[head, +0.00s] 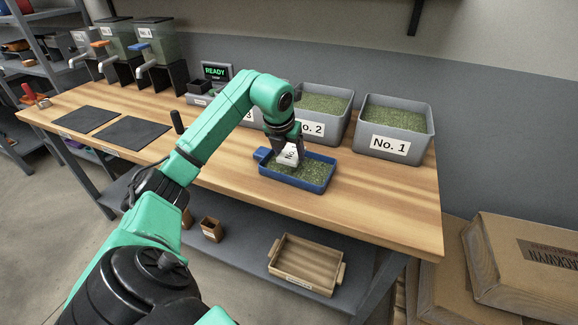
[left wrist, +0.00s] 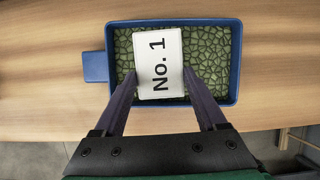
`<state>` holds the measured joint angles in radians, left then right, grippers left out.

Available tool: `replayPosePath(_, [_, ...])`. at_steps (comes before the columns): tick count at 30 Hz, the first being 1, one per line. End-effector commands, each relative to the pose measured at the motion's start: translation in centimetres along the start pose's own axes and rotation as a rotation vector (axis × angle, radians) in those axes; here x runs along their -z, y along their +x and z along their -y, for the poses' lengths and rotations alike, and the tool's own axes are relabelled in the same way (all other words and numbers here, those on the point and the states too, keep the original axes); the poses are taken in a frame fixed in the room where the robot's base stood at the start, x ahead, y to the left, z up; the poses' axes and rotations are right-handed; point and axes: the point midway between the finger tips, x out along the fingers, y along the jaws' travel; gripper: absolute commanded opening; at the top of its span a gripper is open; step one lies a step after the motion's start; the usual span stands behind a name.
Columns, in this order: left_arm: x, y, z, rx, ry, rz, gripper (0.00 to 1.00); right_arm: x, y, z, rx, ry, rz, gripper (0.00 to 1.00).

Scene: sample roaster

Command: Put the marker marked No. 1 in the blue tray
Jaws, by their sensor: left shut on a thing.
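The white marker marked No. 1 (left wrist: 159,63) is between the fingers of my left gripper (left wrist: 160,86), which is shut on it. In the left wrist view it is over the blue tray (left wrist: 171,22); whether it touches the contents I cannot tell. The blue tray also shows in the head view (head: 294,183), on the wooden table, filled with green beans. In the head view my left gripper (head: 287,158) reaches down over the tray and partly hides the marker. My right gripper is not in view.
Grey bins labelled No. 1 (head: 390,144) and No. 2 (head: 312,129) stand behind the tray; another is partly hidden by my arm. A display reading READY (head: 215,72), dark mats (head: 131,133) and dispensers (head: 155,50) are to the left. The table's front right is clear.

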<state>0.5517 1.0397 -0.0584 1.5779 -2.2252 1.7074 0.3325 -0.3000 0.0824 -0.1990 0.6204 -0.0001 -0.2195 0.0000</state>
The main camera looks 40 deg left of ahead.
Motion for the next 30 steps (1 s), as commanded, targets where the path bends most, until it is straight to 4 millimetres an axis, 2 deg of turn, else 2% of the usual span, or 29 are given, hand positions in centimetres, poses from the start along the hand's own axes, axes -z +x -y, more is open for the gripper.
replayPosePath(6, [1.5, 3.5, 0.1, 0.002, 0.001, -0.002, 0.2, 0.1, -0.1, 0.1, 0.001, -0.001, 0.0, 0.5])
replayPosePath(15, [1.7, 4.1, 0.0, 0.001, 0.001, 0.001, 0.2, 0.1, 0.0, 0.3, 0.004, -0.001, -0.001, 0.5])
replayPosePath(16, [1.7, 4.1, 0.0, 0.001, 0.001, 0.001, 0.78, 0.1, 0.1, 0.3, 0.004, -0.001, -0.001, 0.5])
replayPosePath(18, [1.7, 4.0, 0.0, 0.001, 0.001, 0.001, 1.0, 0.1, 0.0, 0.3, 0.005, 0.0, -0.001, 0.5])
replayPosePath(26, [1.6, 3.8, 0.1, 0.002, 0.001, 0.001, 1.0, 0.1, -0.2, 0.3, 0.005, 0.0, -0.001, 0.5])
replayPosePath(30, [1.5, 2.0, 0.0, 0.0, 0.003, 0.005, 1.0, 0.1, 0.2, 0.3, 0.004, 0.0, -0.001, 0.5])
